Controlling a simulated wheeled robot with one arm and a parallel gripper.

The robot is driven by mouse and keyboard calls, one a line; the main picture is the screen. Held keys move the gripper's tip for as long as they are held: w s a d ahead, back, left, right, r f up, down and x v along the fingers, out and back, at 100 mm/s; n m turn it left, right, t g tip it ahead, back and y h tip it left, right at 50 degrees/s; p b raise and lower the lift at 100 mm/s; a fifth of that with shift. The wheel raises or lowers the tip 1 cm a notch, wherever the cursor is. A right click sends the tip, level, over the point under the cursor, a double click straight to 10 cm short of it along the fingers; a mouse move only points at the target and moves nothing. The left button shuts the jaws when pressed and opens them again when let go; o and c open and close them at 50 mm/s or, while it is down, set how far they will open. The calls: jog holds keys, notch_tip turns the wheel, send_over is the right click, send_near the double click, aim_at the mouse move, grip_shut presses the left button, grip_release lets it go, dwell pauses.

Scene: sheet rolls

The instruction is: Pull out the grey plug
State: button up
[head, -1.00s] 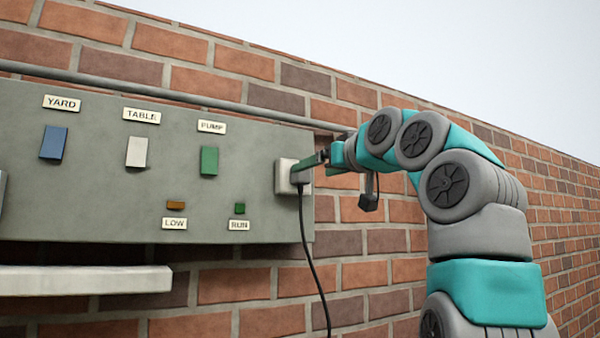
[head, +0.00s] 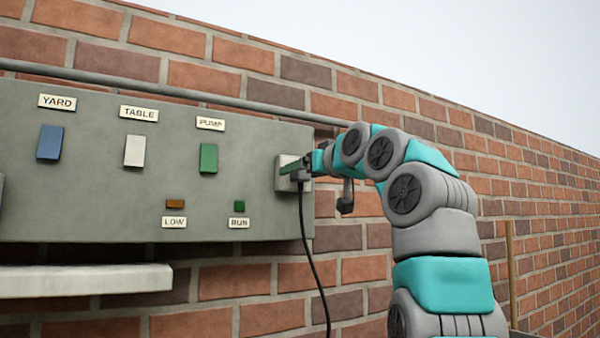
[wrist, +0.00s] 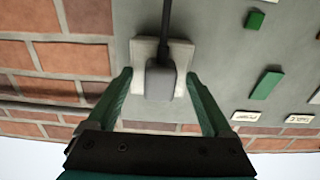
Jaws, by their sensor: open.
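The grey plug (wrist: 160,82) sits in a pale square socket plate (wrist: 178,52) at the right end of the grey panel. Its dark cord (head: 312,255) hangs down from it in the head view. My gripper (wrist: 158,80) is open, with one green finger on each side of the plug. In the wrist view gaps show between the fingers and the plug. In the head view the plug (head: 299,174) is partly hidden by my gripper (head: 288,167).
The panel (head: 100,205) carries a blue, a white and a green switch (head: 208,159), with small orange and green pieces below. A pale ledge (head: 80,280) juts out at lower left. A pipe (head: 200,98) runs along the brick wall above the panel.

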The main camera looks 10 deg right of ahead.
jog(key=shift+c, duration=0.2)
dwell(0.6)
grip_shut()
dwell(0.5)
jog(key=shift+s, duration=0.15)
dwell(0.3)
jog(key=shift+b+v, duration=1.2)
jog(key=shift+v, duration=1.65)
